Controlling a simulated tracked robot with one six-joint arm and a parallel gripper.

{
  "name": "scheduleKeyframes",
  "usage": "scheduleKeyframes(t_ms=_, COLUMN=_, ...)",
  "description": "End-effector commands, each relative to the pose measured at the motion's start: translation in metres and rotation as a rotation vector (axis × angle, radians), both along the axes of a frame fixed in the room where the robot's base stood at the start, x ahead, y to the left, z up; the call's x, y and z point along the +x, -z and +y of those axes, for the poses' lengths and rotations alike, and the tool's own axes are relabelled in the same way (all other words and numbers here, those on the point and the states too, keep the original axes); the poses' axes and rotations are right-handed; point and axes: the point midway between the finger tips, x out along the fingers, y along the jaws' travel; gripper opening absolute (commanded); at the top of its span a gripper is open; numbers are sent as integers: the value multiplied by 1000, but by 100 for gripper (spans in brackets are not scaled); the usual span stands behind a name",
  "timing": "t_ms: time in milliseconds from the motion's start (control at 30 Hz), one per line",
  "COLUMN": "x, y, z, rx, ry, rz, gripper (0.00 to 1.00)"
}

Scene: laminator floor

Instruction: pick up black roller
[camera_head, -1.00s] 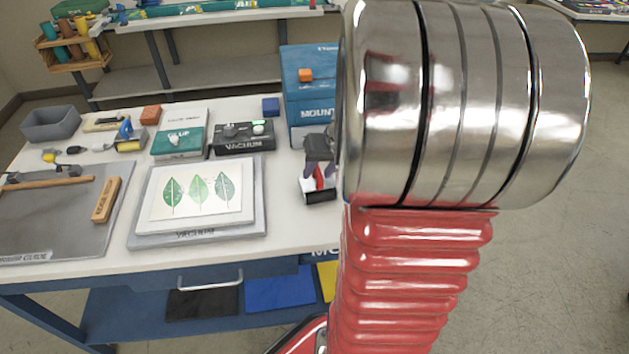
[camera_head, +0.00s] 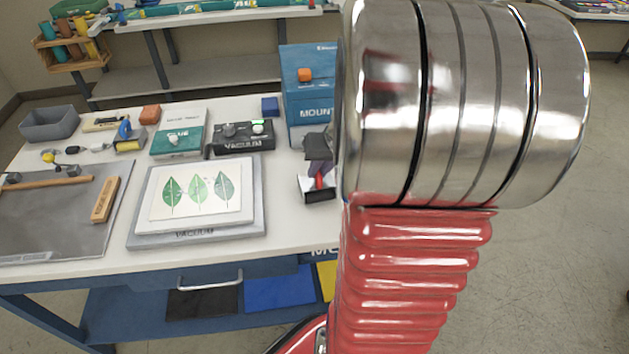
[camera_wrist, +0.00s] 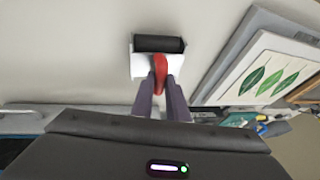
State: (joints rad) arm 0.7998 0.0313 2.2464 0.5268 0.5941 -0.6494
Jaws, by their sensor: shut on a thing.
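The black roller (camera_wrist: 158,44) shows in the wrist view as a dark cylinder with a red handle. It sits at a white holder or frame (camera_wrist: 136,66); whether it rests in it or is clear of it I cannot tell. My gripper (camera_wrist: 160,84) has its two purple fingers shut on the red handle. In the head view the roller's red handle (camera_head: 320,180) shows at the table's right edge, under my gripper (camera_head: 319,167). My arm hides part of that area.
A blue mount box (camera_head: 306,98) stands just behind the roller. A black vacuum unit (camera_head: 240,138) and a grey vacuum board with a leaf print (camera_head: 200,190) lie to the left. The white table (camera_head: 290,225) is clear between board and roller.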

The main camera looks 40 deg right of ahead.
Motion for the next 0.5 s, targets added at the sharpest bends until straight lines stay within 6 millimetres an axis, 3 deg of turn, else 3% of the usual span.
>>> scheduleKeyframes(t_ms=333, x=0, y=-1, z=0, rx=-1, ry=-1, rz=-1, gripper=0)
scheduleKeyframes(t_ms=500, x=1, y=-13, z=0, rx=-3, ry=-1, rz=-3, gripper=0)
